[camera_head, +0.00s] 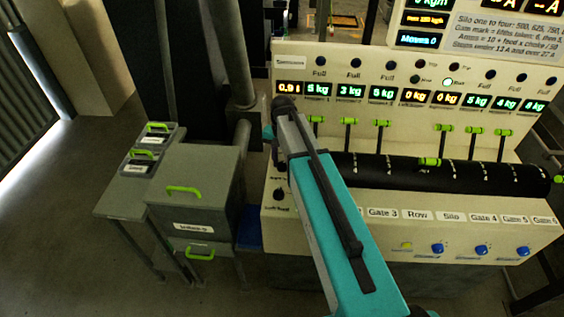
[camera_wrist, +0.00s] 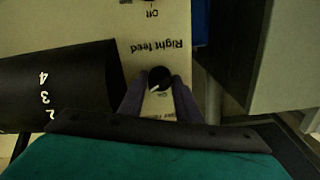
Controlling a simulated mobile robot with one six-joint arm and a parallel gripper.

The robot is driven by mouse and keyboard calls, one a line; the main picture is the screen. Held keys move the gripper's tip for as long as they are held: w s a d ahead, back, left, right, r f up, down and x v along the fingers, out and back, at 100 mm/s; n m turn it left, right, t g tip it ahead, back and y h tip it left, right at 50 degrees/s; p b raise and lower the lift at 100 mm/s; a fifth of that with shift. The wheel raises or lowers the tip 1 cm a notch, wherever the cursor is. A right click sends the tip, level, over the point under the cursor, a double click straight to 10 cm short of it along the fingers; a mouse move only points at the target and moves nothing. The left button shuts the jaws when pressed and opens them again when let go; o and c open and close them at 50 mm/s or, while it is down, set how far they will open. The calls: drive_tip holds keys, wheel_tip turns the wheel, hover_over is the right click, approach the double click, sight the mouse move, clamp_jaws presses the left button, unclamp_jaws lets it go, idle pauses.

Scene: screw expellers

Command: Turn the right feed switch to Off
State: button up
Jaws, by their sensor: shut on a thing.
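The right feed switch (camera_wrist: 159,76) is a small dark round knob on a cream panel in the wrist view. A pale mark shows on the knob's lower left side, near "On". My gripper (camera_wrist: 158,88) has one finger on each side of the knob and is shut on it. An "Off" label shows near the top edge. In the head view my arm hides the right feed switch and my gripper's fingers.
The Left feed knob (camera_head: 279,194) sits lower on the panel. A black roller (camera_head: 390,172) with green-tipped levers lies right of my arm. A grey cabinet (camera_head: 195,185) with green handles stands left of the panel; open floor lies farther left.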

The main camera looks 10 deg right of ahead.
sight(282, 163)
drive_tip(key=shift+n+b, duration=0.3)
drive_tip(key=shift+n, duration=0.1)
drive_tip(key=n+b, duration=0.2)
drive_tip(key=n, duration=0.3)
drive_tip(key=shift+f+b, duration=0.1)
drive_tip(key=shift+b, duration=0.3)
drive_tip(key=n+b, duration=0.2)
drive_tip(key=n, duration=0.4)
drive_tip(key=o, duration=1.1)
drive_tip(key=shift+c, duration=0.2)
drive_tip(key=shift+r, duration=0.2)
wheel_tip(282, 163, up, 14)
drive_tip(key=b, duration=0.4)
drive_tip(key=shift+f, duration=0.2)
